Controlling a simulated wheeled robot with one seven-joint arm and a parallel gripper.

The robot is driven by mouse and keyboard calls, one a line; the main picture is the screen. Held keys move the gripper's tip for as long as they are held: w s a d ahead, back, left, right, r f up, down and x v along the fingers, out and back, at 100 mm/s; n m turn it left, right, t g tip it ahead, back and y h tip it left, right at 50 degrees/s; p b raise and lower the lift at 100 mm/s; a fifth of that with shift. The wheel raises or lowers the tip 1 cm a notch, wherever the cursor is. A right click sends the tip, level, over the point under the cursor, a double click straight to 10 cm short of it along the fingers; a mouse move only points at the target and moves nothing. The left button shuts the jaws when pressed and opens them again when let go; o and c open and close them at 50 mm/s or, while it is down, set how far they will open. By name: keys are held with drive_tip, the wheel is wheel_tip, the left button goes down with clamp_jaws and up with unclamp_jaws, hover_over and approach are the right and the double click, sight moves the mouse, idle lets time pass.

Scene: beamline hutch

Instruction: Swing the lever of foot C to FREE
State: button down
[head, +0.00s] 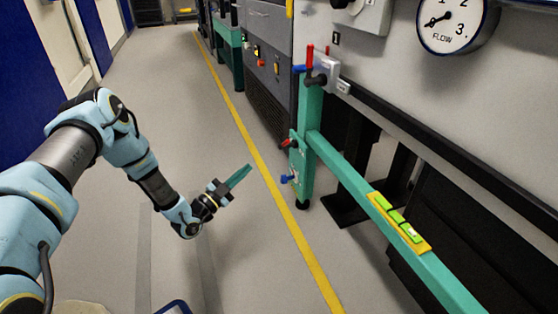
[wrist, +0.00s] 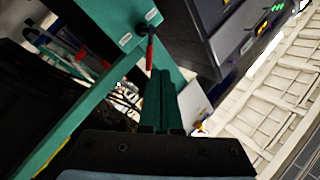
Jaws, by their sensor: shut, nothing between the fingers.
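A green leg post (head: 302,165) of the bench frame stands right of centre in the head view, on a black foot (head: 302,204). A red lever (head: 287,142) and a blue lever (head: 286,179) stick out from its left side. No letter C is legible. In the wrist view a red lever (wrist: 150,52) hangs down from a pivot on the green post (wrist: 115,22), just beyond the fingertips. A small pale label beside it is unreadable. My gripper (head: 248,169) is shut and empty, left of the post and apart from it; its green fingers also show in the wrist view (wrist: 161,75).
A green rail (head: 345,175) runs to the lower right, carrying a yellow spirit level (head: 399,222). Red and blue handles (head: 310,57) sit at the post's top. Grey cabinets (head: 265,60) stand behind.

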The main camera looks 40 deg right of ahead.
drive_tip(key=s, duration=0.1)
drive_tip(key=s+f+h, duration=0.2)
drive_tip(key=shift+s+a+m+g, duration=0.3)
drive_tip(key=shift+s, duration=0.05)
drive_tip(key=b, duration=0.4)
approach(285, 144)
drive_tip(key=x, duration=0.5)
drive_tip(key=shift+d, duration=0.25)
drive_tip(key=shift+d+r+b, duration=0.35)
drive_tip(key=shift+d, duration=0.25)
drive_tip(key=shift+r, duration=0.1)
